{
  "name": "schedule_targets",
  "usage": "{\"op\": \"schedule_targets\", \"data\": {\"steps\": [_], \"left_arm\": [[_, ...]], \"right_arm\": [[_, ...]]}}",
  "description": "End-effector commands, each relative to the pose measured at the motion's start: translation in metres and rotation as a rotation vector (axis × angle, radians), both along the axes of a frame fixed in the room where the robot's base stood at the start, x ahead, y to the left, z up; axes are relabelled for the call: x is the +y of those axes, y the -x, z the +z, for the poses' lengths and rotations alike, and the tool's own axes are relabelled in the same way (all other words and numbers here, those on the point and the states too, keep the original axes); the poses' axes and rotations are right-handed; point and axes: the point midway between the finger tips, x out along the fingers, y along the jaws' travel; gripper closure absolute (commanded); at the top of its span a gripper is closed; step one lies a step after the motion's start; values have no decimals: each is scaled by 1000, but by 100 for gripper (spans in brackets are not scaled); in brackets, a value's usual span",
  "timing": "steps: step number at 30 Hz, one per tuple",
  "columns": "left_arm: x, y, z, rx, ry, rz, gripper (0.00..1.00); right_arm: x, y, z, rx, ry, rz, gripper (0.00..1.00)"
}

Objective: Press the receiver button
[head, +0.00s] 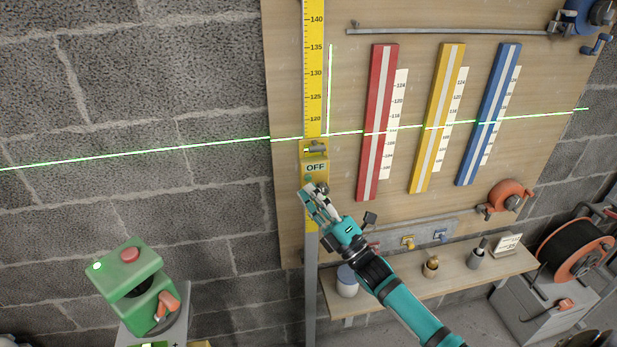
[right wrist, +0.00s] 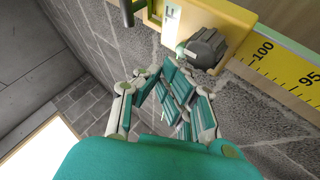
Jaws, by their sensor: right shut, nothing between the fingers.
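The receiver (head: 315,168) is a small yellow box with an "OFF" display, mounted on the upright yellow measuring staff (head: 315,70). A small dark greenish spot, perhaps its button, shows at its lower left, just above my fingertips. In the right wrist view the yellow receiver body (right wrist: 235,18) is at the top, with a grey knob (right wrist: 203,48) on it. My right gripper (head: 312,192) is shut and empty, its fingertips just below the receiver's display. I cannot tell whether they touch it. The fingers also show in the right wrist view (right wrist: 172,92). My left gripper is not in view.
A green laser device (head: 130,275) with a red knob stands at lower left; its bright line crosses the wall just above the receiver. Red, yellow and blue bars hang on the wooden board (head: 430,60). A shelf (head: 400,290) with small items lies below, beside my right arm.

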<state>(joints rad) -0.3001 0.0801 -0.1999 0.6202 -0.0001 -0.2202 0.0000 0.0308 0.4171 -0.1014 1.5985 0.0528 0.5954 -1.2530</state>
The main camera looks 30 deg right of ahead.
Motion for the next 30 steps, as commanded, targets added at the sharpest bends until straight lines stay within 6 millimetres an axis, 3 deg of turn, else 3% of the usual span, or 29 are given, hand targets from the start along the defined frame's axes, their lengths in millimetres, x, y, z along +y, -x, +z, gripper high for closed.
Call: {"op": "schedule_targets", "data": {"steps": [13,30], "left_arm": [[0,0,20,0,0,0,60],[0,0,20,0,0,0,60]], "right_arm": [[12,42,1,0,1,1,100],[13,46,0,-1,1,2,100]]}}
